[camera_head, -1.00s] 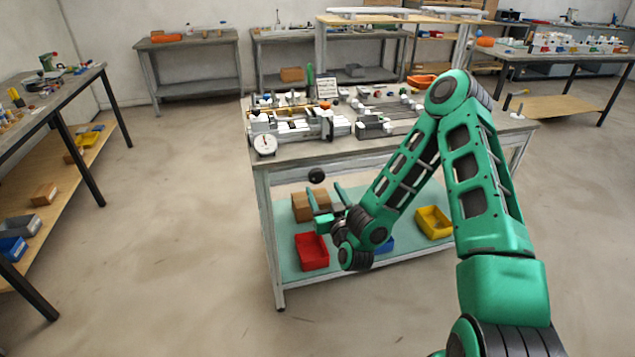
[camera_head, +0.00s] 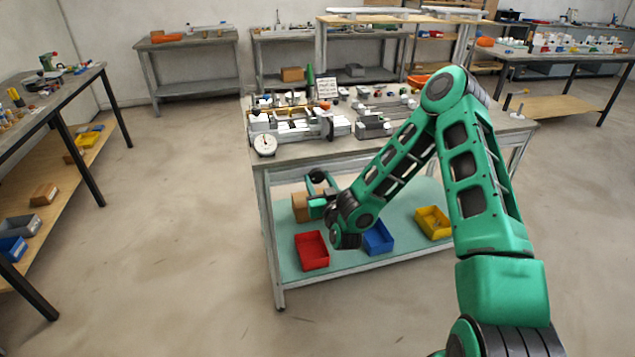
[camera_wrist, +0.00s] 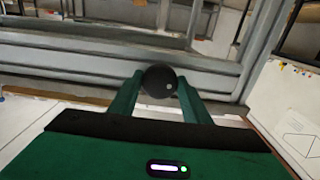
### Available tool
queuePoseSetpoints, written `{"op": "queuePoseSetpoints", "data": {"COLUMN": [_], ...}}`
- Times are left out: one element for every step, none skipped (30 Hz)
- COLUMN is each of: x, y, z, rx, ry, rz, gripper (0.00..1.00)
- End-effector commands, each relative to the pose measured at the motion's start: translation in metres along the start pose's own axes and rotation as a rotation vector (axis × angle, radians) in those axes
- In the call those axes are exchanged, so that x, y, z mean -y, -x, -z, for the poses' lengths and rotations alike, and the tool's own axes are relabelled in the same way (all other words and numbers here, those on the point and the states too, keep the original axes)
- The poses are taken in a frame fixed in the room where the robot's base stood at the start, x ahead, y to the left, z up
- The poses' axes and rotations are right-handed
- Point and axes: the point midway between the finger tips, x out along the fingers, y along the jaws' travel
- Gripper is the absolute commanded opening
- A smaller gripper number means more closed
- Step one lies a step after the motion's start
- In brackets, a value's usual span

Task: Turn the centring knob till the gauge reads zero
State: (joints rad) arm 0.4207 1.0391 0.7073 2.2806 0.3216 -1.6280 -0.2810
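The centring knob (camera_head: 317,176) is a round black knob at the front of the middle bench, below the top's edge. In the wrist view the knob (camera_wrist: 160,80) shows between my fingertips. My gripper (camera_head: 320,187) is at the knob with its two green fingers apart, one on either side; in the wrist view (camera_wrist: 160,88) I cannot make out firm contact. The gauge (camera_head: 264,144) is a white round dial at the bench's front left corner. It has a dark needle, too small to read exactly.
The bench top carries a grey clamping jig (camera_head: 300,127) and a small sign (camera_head: 327,88). The lower shelf holds a red bin (camera_head: 312,250), a blue bin (camera_head: 378,238), a yellow bin (camera_head: 433,222) and a cardboard box (camera_head: 301,206). The floor on the left is clear.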

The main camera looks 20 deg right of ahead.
Motion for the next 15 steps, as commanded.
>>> {"op": "queuePoseSetpoints", "data": {"x": [-0.0010,-0.0011,-0.0011,-0.0012,-0.0012,-0.0010,-0.0009,-0.0009,-0.0009,-0.0013,-0.0013,-0.0011,-0.0011,-0.0014,-0.0016], "y": [0.0000,0.0000,0.0000,0.0001,0.0001,0.0001,0.0001,0.0001,0.0001,0.0002,0.0002,0.0003,0.0003,0.0003,0.0003], "z": [0.0000,0.0000,0.0000,0.0000,0.0000,0.0002,0.0004,0.0005,0.0005,0.0002,0.0001,0.0001,0.0000,0.0000,0.0000], "rx": [0.000,0.000,-0.001,-0.001,-0.001,-0.001,-0.001,-0.001,-0.001,-0.001,-0.001,-0.001,-0.001,-0.001,-0.001], "ry": [0.001,0.001,-0.002,-0.008,-0.019,-0.038,-0.059,-0.077,-0.104,-0.121,-0.138,-0.154,-0.164,-0.170,-0.174], "rz": [-0.001,-0.002,-0.002,-0.002,-0.002,-0.001,-0.001,-0.001,-0.001,-0.002,-0.002,-0.002,-0.002,-0.002,-0.002], "gripper": [0.21,0.21,0.21,0.21,0.21,0.21,0.21,0.21,0.21,0.21,0.21,0.21,0.21,0.21,0.21]}}
